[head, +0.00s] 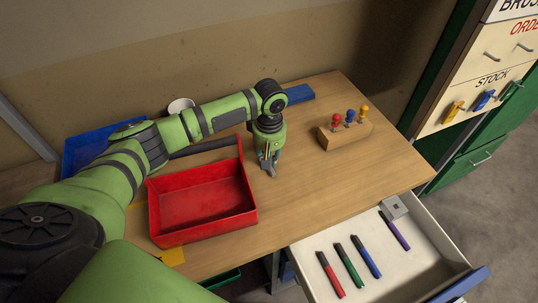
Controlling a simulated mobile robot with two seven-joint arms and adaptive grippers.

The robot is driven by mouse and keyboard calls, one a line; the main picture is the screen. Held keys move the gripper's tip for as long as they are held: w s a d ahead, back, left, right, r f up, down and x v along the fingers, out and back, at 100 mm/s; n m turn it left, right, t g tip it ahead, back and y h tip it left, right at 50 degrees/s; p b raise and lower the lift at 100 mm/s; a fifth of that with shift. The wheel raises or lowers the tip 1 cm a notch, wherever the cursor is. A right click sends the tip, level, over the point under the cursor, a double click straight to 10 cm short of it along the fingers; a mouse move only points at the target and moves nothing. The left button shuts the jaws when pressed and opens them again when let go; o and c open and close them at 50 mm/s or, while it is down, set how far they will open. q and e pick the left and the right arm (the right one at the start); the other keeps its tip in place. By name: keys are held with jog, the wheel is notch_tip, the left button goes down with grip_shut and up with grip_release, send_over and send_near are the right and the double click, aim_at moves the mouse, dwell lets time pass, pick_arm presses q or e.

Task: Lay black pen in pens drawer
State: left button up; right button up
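The pens drawer (408,262) is pulled open at the lower right. Red (330,274), green (347,265), blue (365,256) and purple (395,231) pens lie in it, with bare floor around them. I cannot make out a black pen. My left gripper (268,170) points down at the wooden table, just right of the red tray's back corner. Its fingers are small and dark, so I cannot tell whether they are open or hold anything. My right gripper is not in view.
A red tray (205,228) stands at the table's front left, a blue tray (85,148) behind my arm. A wooden block (345,135) with coloured-knobbed tools stands at the right. The tabletop (330,190) between tray and drawer is clear. A green cabinet (470,160) stands far right.

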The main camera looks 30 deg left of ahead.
pick_arm(q)
jog(key=shift+f, duration=0.2)
jog(key=o, duration=0.5)
jog(key=shift+f, duration=0.1)
jog(key=o, duration=0.4)
jog(key=shift+c, duration=0.2)
